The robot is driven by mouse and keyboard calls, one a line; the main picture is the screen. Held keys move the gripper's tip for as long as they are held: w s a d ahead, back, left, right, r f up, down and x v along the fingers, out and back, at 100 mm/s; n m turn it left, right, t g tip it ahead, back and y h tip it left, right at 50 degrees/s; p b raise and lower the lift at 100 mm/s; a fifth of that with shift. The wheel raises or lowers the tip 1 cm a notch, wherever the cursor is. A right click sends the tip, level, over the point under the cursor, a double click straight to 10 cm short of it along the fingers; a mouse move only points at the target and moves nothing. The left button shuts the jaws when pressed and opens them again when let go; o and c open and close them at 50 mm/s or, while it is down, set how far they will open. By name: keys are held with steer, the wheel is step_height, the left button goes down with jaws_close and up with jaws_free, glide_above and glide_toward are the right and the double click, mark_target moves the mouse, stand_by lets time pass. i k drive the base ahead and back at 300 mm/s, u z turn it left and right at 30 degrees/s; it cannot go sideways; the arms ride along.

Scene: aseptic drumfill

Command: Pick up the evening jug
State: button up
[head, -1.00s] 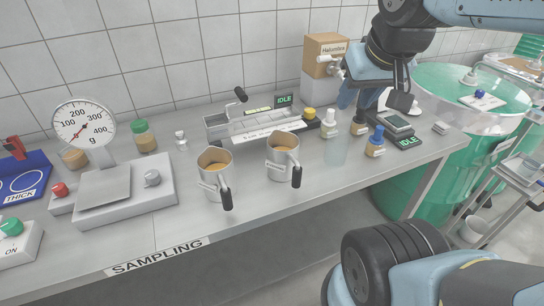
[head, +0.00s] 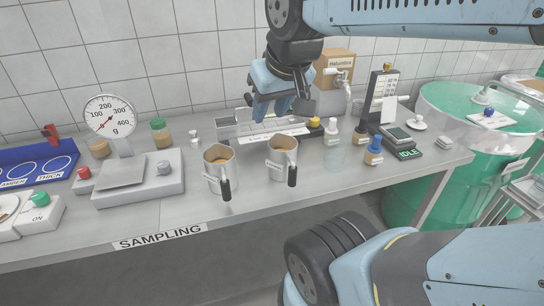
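Two metal jugs with black handles stand upright on the sampling bench: the left jug (head: 216,170) and the right jug (head: 281,160). Both hold a tan-brown content and have a small label on the front. The labels are too small to read, so I cannot tell which is the evening jug. My gripper (head: 272,112) hangs above the back of the bench, behind and above the right jug, touching neither. Its blue fingers look apart with nothing between them. It partly hides the tray device behind the jugs.
A dial scale (head: 130,180) stands left of the jugs. Small bottles, one with a blue cap (head: 374,150), stand to the right. A boxed dispenser (head: 336,68) is behind, and a green drum (head: 470,130) is beyond the bench's right end. Bare bench lies before the jugs.

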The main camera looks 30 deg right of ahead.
mark_target(281, 162)
steer(key=z, duration=0.05)
steer(key=k, duration=1.8)
steer(key=z, duration=0.75)
steer(key=i, duration=1.5)
